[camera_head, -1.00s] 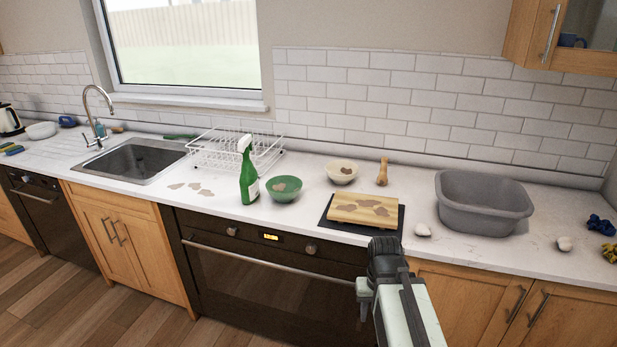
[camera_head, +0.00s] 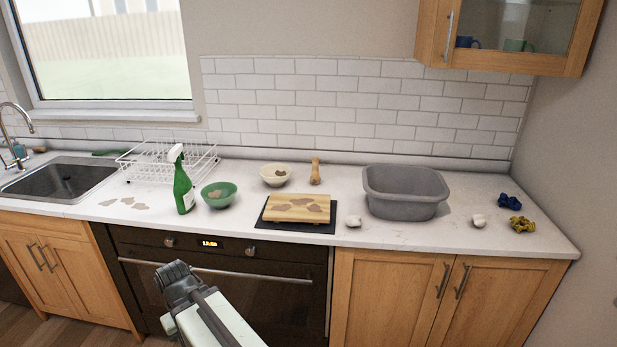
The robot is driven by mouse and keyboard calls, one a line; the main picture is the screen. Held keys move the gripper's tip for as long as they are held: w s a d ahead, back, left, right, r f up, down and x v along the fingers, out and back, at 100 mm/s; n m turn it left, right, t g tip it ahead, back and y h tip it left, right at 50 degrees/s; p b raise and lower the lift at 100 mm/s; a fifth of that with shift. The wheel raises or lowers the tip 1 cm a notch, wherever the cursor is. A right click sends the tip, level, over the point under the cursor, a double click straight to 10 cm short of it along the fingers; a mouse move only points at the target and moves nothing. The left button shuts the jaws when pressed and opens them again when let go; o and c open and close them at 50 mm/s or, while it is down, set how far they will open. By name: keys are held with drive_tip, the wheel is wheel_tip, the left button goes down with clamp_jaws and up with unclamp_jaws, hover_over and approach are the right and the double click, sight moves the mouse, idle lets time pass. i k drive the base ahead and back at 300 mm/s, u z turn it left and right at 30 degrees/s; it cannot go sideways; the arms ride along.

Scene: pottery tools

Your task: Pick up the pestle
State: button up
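The pestle (camera_head: 315,172) is a light wooden piece with a narrower neck. It stands upright on the white worktop near the tiled wall, just right of a cream bowl (camera_head: 275,175). My gripper (camera_head: 176,283) is at the lower left, in front of the oven and below the worktop edge, well apart from the pestle. Only the dark end and pale body of my arm show clearly. Its fingers cannot be made out, and nothing is seen held.
A wooden board (camera_head: 297,208) on a dark mat lies in front of the pestle. A grey basin (camera_head: 405,192) stands to its right. A green bowl (camera_head: 218,194) and spray bottle (camera_head: 183,182) stand left. A wall cupboard (camera_head: 510,35) hangs upper right.

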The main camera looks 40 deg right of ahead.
sight(315, 179)
drive_tip(key=u, duration=0.1)
drive_tip(key=i, duration=1)
drive_tip(key=z, duration=0.05)
